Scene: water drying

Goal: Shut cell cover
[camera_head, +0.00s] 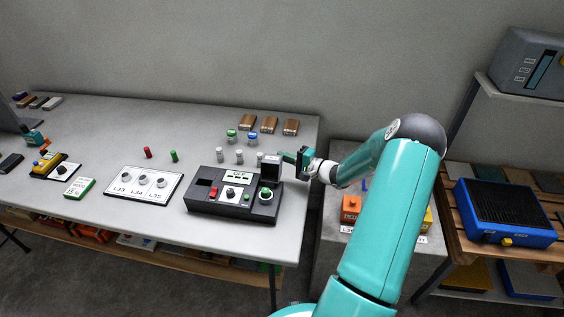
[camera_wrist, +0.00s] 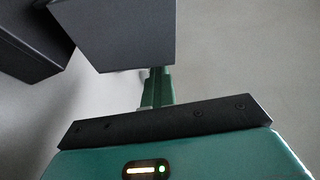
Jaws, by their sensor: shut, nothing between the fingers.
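A black tester box (camera_head: 232,210) with a small display, a red button and knobs stands on the table. Its dark cell cover (camera_head: 271,167) stands raised at the box's back right corner, with a round cell socket (camera_head: 265,194) uncovered in front of it. My gripper (camera_head: 285,156) is shut and empty just behind and right of the cover; I cannot tell if they touch. In the wrist view the green fingers (camera_wrist: 158,88) run up behind a dark block (camera_wrist: 125,35), probably the cover, which hides the fingertips.
Small grey cylinders (camera_head: 239,156) stand behind the box, with green and blue-topped ones and brown blocks (camera_head: 269,124) farther back. A white panel (camera_head: 143,184) with three round sockets lies left. A lower grey stand (camera_head: 380,240) with coloured blocks is right of the table.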

